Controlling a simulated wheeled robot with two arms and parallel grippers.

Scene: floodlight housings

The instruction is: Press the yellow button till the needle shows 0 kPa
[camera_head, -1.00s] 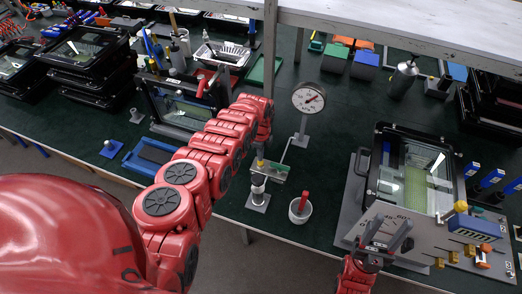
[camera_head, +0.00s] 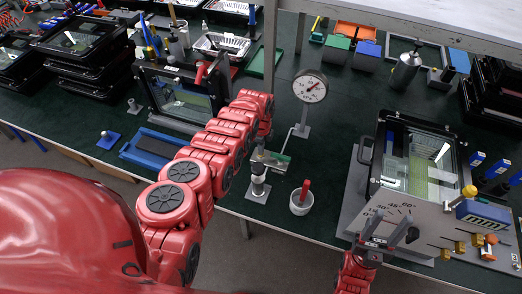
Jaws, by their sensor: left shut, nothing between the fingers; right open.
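A small valve block (camera_head: 272,159) sits on a short grey post at the front middle of the bench. The yellow button on it shows little or not at all now, behind the end of my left arm. My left gripper (camera_head: 261,146) is shut and empty, pointing down at the block's left end. I cannot tell if it touches the button. A round white gauge (camera_head: 310,87) stands behind the block, joined to it by a thin pipe. Its red needle points to the upper right; the numbers are too small to read. My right gripper (camera_head: 391,229) is open and empty at the bench's front right.
A white cup (camera_head: 301,201) with a red-handled tool stands right of the block. A grey fixture (camera_head: 360,200) with a glass-fronted housing (camera_head: 420,165) is at the right. A blue tray (camera_head: 153,149) lies at the left. A metal upright (camera_head: 270,40) stands behind my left arm.

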